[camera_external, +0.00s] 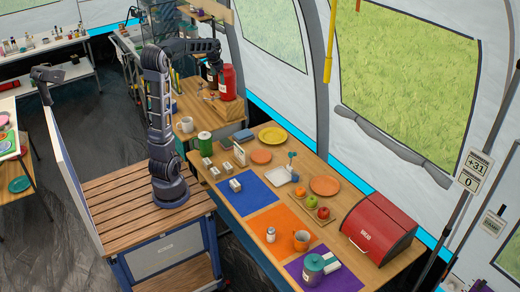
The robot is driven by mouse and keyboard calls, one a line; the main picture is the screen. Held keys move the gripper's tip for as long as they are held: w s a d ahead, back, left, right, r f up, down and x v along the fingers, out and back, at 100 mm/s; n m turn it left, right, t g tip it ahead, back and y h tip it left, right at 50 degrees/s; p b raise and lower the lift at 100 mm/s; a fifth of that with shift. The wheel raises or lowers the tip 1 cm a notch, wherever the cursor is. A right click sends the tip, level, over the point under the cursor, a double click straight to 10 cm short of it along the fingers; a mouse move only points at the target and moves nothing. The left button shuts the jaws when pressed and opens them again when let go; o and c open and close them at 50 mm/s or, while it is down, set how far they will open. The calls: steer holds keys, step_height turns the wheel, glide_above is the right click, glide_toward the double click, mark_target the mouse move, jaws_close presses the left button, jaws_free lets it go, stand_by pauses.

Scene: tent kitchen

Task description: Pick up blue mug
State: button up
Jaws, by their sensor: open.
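I cannot make out a blue mug in this view. A white or pale mug (186,124) stands on the wooden counter left of the green can. An orange mug (301,240) stands on the orange mat at the front. My arm rises from the slatted wooden platform and reaches right toward the back counter. My gripper (210,72) is open, pointing down over that counter, just left of the red canister. Its fingertips are small and dark, and whether anything lies between them is hard to see.
The red canister (228,82) stands close to my gripper. A green can (205,144) and small boxes are nearer. The front table holds plates, fruit on a tray, a lidded pot (312,266) and a red bread box (376,234). The blue mat (247,191) is mostly clear.

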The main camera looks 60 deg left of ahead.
steer(key=s+a+f, duration=0.2)
steer(key=a+f, duration=0.4)
steer(key=a, duration=0.6)
steer(key=s+a+f+g, duration=0.15)
steer(key=a+f, duration=0.45)
steer(key=a, duration=0.6)
steer(key=s+a+f, duration=0.3)
steer(key=a+f, duration=0.3)
steer(key=a, duration=0.7)
steer(key=s+a+f+h, duration=0.1)
steer(key=s+a+f, duration=0.8)
steer(key=a+f, duration=0.25)
step_height(320, 180, down, 10)
steer(key=shift+s+d+r, duration=0.1)
steer(key=shift+r, duration=0.1)
steer(key=c, duration=1.1)
